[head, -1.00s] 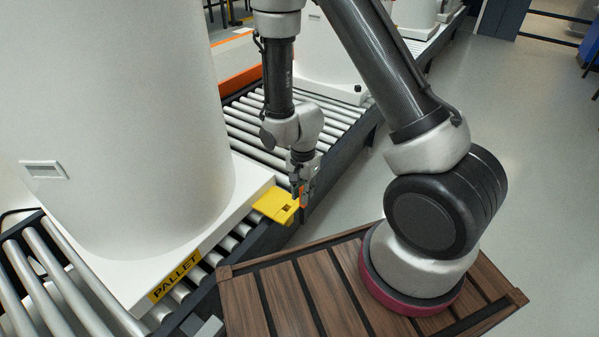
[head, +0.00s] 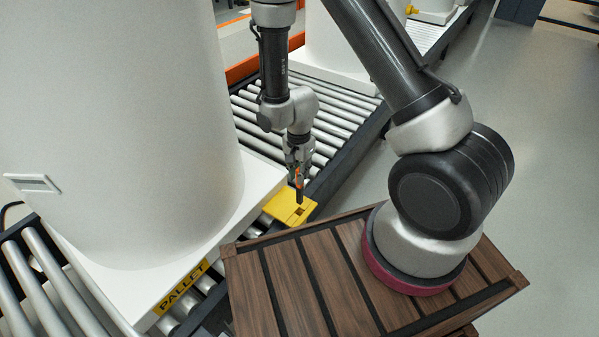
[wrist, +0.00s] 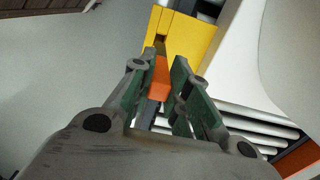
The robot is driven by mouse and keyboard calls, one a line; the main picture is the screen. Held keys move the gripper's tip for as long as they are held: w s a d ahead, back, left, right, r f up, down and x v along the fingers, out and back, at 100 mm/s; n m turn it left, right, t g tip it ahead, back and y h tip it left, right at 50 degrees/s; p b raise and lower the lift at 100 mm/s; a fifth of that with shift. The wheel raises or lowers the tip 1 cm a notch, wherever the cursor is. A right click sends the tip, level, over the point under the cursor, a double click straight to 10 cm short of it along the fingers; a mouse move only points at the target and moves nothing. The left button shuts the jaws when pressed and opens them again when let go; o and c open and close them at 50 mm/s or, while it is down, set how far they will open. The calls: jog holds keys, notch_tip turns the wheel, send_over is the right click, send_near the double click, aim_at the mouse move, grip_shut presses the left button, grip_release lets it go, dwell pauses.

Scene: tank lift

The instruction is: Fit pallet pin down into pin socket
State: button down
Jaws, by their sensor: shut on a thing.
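The pallet pin (head: 299,181) is orange with a dark lower end, and it hangs roughly upright from my gripper (head: 298,172). In the wrist view the orange part of the pin (wrist: 159,80) sits between the green-padded fingers of my gripper (wrist: 160,72), which are shut on it. The pin socket (head: 277,206) is a yellow block with a small dark opening, at the pallet's edge. It also shows in the wrist view (wrist: 190,38), beyond the pin. The pin's lower end appears above the socket near the opening; I cannot tell whether it touches or has entered.
The white pallet (head: 232,222) with a PALLET label (head: 182,287) carries a large white tank (head: 120,130). It rests on a roller conveyor (head: 325,122) with a dark side rail. Brown wooden slats (head: 300,280) lie in front, under my arm. Grey floor (head: 520,120) is clear at right.

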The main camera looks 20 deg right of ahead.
send_over(299, 203)
jog(key=shift+w+d+f, duration=0.1)
jog(key=shift+w+f, duration=0.05)
jog(key=shift+f, duration=1.3)
jog(key=shift+w+d+f, duration=0.1)
jog(key=shift+w+f, duration=0.05)
jog(key=shift+f, duration=4.5)
jog(key=c, duration=1.3)
grip_release()
jog(key=shift+r, duration=0.1)
notch_tip(299, 203, up, 12)
jog(key=shift+a+f, duration=0.1)
